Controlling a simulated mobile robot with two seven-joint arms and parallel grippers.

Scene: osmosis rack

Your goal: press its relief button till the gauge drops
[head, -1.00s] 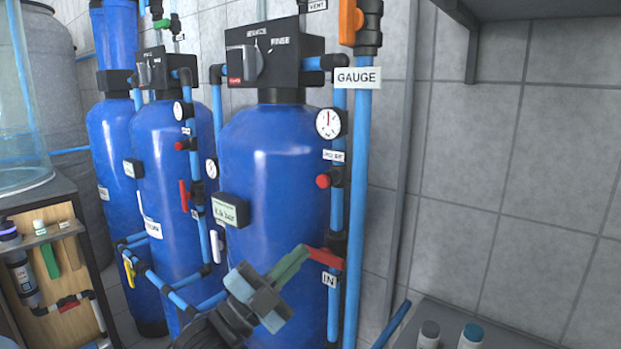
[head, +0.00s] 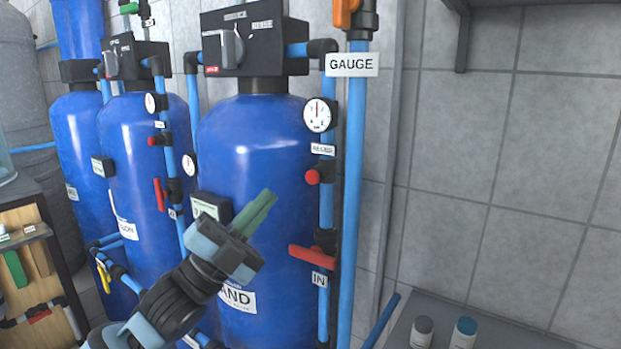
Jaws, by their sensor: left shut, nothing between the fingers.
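The big blue front tank (head: 255,150) carries a pipe at its right side with a round white gauge (head: 320,115), its needle pointing roughly straight up. Below the gauge and a small white label is a round red button (head: 312,177). Lower down, a red valve handle (head: 313,256) lies crosswise to the pipe above the IN label (head: 319,279). My left gripper (head: 268,200) is shut and empty, its green fingers pointing up and right in front of the tank. In the picture its tips are left of and below the red button, apart from it. My right gripper is not in view.
A GAUGE sign (head: 352,64) hangs on the pipes above the gauge. A second blue tank (head: 140,150) has its own gauges, red button and red handle. A shelf with two capped bottles (head: 464,333) is at lower right.

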